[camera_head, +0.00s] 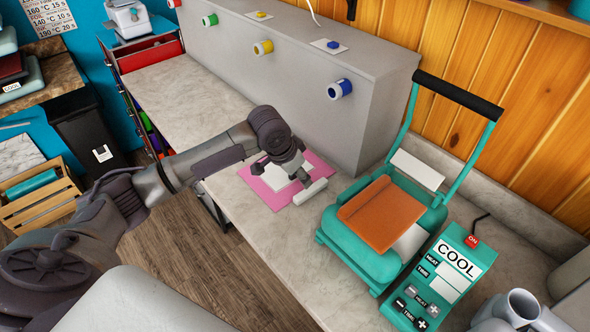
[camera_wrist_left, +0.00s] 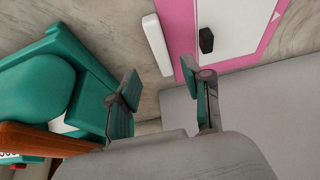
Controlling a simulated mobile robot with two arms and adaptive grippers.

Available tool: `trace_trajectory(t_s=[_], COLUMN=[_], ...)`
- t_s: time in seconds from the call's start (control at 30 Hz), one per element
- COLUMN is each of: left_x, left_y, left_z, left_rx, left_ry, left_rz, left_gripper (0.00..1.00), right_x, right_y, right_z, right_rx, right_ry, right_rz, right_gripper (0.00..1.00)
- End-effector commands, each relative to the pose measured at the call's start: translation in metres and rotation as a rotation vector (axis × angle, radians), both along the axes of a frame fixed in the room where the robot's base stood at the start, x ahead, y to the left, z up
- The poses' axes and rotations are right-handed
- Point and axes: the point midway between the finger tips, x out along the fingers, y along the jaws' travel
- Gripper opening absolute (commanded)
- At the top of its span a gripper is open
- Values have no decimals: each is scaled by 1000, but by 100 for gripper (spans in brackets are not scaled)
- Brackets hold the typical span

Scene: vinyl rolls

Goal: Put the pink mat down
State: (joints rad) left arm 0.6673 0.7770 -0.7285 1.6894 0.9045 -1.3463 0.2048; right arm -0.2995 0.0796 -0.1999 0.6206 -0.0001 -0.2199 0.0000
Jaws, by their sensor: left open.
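The pink mat (camera_head: 256,187) lies flat on the grey counter (camera_head: 235,212), left of the teal press. A white sheet or plate (camera_wrist_left: 232,22) with a small black block (camera_wrist_left: 207,41) lies on it; the mat also shows at the top of the left wrist view (camera_wrist_left: 181,28). My left gripper (camera_head: 297,170) is over the mat's right part and hides some of it in the head view. In the left wrist view its fingers (camera_wrist_left: 166,88) are apart with nothing between them. My right gripper is not in view.
A white bar (camera_head: 310,192) lies at the mat's right edge. The teal press (camera_head: 357,248) with an orange-brown pad (camera_head: 382,213) and a control box (camera_head: 440,275) stand to the right. A grey unit with coloured rolls (camera_head: 341,89) backs the counter. The counter is clear to the upper left.

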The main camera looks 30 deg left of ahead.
Motion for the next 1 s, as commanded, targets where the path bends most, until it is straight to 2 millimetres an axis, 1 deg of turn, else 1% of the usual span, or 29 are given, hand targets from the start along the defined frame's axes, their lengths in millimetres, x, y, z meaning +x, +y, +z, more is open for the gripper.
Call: trace_trajectory(t_s=[0.03, 0.17, 0.2, 0.27, 0.4, 0.5, 0.6, 0.67, 0.77, 1.0], left_x=[-3, -9, -10, -12, -18, -25, -31, -32, -25, 3], left_y=[2, 4, 5, 7, 20, 25, 24, 23, 18, 6], left_z=[8, 23, 26, 27, 20, 19, 21, 21, 14, -22], left_rx=[3, 0, 0, 0, -24, -59, -91, -103, -113, -111], left_ry=[-3, -1, -1, -12, -111, -190, -237, -249, -255, -255], left_rz=[-1, -1, 0, 2, 10, 7, 3, 2, 2, 2], left_gripper=[49, 49, 54, 54, 54, 54, 54, 54, 54, 54], right_x=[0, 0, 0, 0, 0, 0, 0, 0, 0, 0], right_y=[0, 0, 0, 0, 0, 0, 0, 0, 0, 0], right_z=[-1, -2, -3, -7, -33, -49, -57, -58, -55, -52], right_rx=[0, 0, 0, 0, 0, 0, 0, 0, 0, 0], right_ry=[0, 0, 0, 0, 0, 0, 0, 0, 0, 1], right_rz=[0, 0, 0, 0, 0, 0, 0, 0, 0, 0], right_gripper=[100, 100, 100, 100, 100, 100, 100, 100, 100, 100])
